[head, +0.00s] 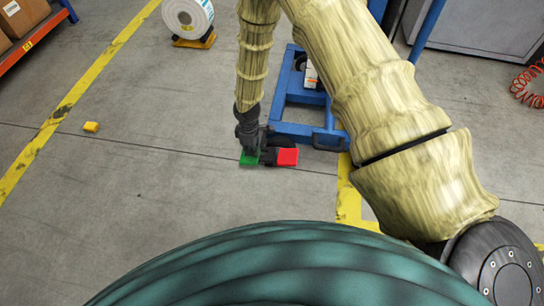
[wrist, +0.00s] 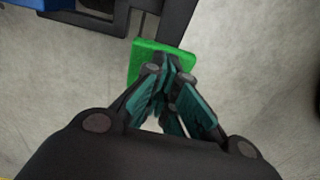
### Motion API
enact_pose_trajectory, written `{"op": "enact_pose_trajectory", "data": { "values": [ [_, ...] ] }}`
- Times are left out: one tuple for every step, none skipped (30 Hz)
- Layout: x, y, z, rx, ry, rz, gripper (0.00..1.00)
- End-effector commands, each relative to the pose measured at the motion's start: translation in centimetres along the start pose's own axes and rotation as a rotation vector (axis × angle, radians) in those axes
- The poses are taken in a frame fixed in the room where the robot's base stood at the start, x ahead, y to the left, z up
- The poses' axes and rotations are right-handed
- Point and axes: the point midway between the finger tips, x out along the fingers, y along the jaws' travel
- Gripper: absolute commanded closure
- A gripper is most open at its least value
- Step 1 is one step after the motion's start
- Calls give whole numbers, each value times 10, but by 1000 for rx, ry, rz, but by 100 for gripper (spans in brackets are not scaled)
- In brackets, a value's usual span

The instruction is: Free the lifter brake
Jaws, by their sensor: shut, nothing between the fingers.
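The blue lifter (head: 318,137) stands in the upper middle of the head view. At its near foot are a green pedal (head: 249,160) on the left and a red pedal (head: 288,157) on the right. My gripper (head: 251,149) points down at the green pedal with its fingers together and empty. In the wrist view the fingertips (wrist: 171,72) lie over the green pedal (wrist: 160,46) and hide part of it. I cannot tell whether they touch it. The red pedal is not visible in the wrist view. Dark brackets (wrist: 105,24) join the pedal to the lifter.
A white label roll (head: 187,16) is at the back. A small yellow block (head: 91,127) lies on the floor at left. Yellow lines (head: 60,112) mark the floor. An orange-and-blue rack (head: 35,36) with boxes and a red coiled hose (head: 528,85) are at the sides.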

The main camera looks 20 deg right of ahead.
Motion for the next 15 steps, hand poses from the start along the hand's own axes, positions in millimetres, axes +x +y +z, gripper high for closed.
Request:
{"op": "enact_pose_trajectory", "data": {
  "values": [
    [-3, 0, 0, 0, 0, 0, 100],
    [-5, 0, 0, 0, 0, 0, 100],
    [-8, 0, 0, 0, 0, 0, 100],
    [-11, 0, 0, 0, 0, 0, 100],
    [-14, 0, 0, 0, 0, 0, 100],
    [-18, 0, 0, 0, 0, 0, 100],
    [-21, 0, 0, 0, 0, 1, 100],
    [-24, 0, 0, 0, 0, 0, 100],
    [-27, 0, 0, 1, 0, 0, 100],
    [-30, 0, 0, 1, 0, 0, 100],
    [-33, 0, 0, 1, 0, 0, 100],
    [-36, 0, 0, 1, 0, 0, 100],
    [-39, 0, 0, 1, 0, 0, 100],
    [-42, 0, 0, 1, 0, 0, 100],
    [-45, 0, 0, 1, 0, 0, 100]
  ]
}}
